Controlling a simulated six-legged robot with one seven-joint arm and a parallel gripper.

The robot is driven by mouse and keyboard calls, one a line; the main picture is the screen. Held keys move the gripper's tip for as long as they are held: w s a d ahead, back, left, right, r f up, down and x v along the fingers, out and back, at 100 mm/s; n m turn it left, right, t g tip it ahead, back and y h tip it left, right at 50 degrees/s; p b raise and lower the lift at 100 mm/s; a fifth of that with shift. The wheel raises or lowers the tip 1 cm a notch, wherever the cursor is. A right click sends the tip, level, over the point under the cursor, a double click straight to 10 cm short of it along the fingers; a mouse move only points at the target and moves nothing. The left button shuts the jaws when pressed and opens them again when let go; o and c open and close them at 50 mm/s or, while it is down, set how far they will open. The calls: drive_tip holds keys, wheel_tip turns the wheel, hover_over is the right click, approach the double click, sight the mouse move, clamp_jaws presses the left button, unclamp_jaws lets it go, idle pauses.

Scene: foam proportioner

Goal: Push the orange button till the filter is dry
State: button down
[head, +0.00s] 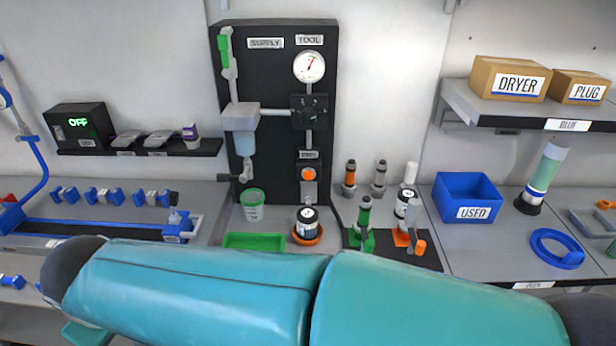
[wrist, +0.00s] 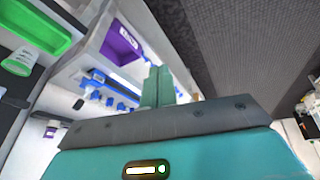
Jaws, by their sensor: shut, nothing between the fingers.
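The orange button (head: 309,174) sits low on the black panel (head: 275,80), under a small label. The filter (head: 245,143) is a clear bowl with pale blue content under a grey cap, on the panel's left side. A round white gauge (head: 309,67) is above the button. My gripper (wrist: 157,88) shows in the wrist view with its two teal fingers together, shut and empty. It is apart from the button, which is not in the wrist view. In the head view my teal arm crosses the bottom, and the fingers cannot be made out.
A clear cup (head: 253,207) and a green tray (head: 254,241) are below the filter. A black-and-white jar (head: 307,222) stands in an orange dish below the button. Several bottles and green and orange tools are to its right. A blue USED bin (head: 468,197) is further right.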

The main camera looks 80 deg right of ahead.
sight(309, 175)
drive_tip(key=s+d+f+m+g+h, duration=0.1)
drive_tip(key=s+d+f+g+h, duration=0.15)
drive_tip(key=d, duration=0.55)
drive_tip(key=s+d+f+g+h, duration=0.1)
drive_tip(key=s+d+f+g, duration=0.15)
drive_tip(key=d, duration=0.55)
drive_tip(key=s+d+f+m+g+h, duration=0.15)
drive_tip(key=d+f, duration=0.25)
drive_tip(key=d, duration=0.4)
drive_tip(key=s+d+r+n+g+h, duration=0.1)
drive_tip(key=s+d+g+h, duration=0.1)
drive_tip(key=s+d, duration=0.3)
drive_tip(key=s+d+r+n+g+h, duration=0.1)
drive_tip(key=s+d+n+g+h, duration=0.1)
drive_tip(key=s+d, duration=0.4)
drive_tip(key=d+g+h, duration=0.1)
drive_tip(key=d+h, duration=0.1)
drive_tip(key=d, duration=0.3)
drive_tip(key=shift+s+d+r+g, duration=0.25)
drive_tip(key=shift+d+r+g, duration=0.1)
drive_tip(key=shift+r, duration=0.05)
drive_tip(key=shift+n, duration=0.25)
drive_tip(key=w+d, duration=0.2)
drive_tip(key=d, duration=0.6)
drive_tip(key=shift+d, duration=0.3)
drive_tip(key=shift+w+d, duration=0.1)
drive_tip(key=shift+d, duration=0.3)
